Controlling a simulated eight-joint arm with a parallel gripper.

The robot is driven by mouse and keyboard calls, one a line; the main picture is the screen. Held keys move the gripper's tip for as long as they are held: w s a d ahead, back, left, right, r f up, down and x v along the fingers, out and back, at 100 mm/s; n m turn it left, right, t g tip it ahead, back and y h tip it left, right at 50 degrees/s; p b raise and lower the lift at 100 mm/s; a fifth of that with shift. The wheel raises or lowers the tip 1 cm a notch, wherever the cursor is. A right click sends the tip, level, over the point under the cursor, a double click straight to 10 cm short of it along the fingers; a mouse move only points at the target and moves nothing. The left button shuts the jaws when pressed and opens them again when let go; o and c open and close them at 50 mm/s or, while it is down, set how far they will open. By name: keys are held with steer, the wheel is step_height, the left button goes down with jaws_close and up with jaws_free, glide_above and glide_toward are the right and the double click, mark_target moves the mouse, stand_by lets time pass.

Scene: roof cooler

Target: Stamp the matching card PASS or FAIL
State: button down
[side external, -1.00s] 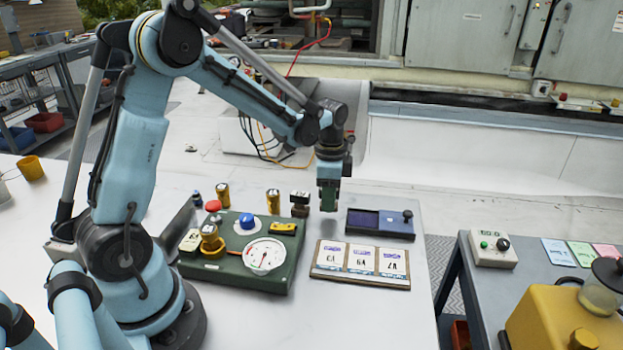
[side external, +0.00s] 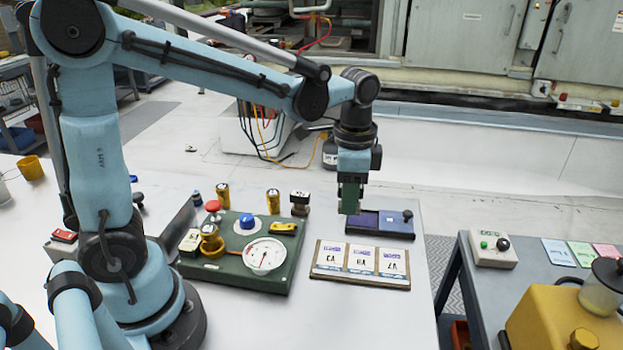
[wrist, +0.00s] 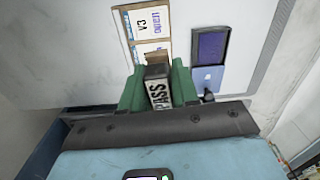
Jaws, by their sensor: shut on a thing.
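My gripper (side external: 350,203) is shut on a stamp marked PASS (wrist: 160,96), seen upright between the green fingers in the wrist view. In the side view the fingers largely hide the stamp. The gripper is near the left end of the purple ink pad (side external: 368,224), behind the card tray; contact cannot be told. The pad's blue lid (side external: 394,226) with a black knob lies to its right. A second stamp (side external: 300,203) stands to the left.
A green test panel (side external: 220,272) with a round gauge (side external: 265,256), a red button and a blue knob sits left of the tray. Gold cylinders (side external: 273,201) stand behind it. A grey side table (side external: 480,290) is at the right. The bench in front of the tray is clear.

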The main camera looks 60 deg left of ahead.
steer(key=shift+w, duration=0.1)
glide_toward(363, 220)
steer(key=shift+f+m, duration=0.1)
steer(key=shift+m, duration=0.3)
steer(key=shift+f, duration=2.6)
steer(key=shift+f, duration=0.5)
step_height(363, 220, up, 7)
stand_by(0.9)
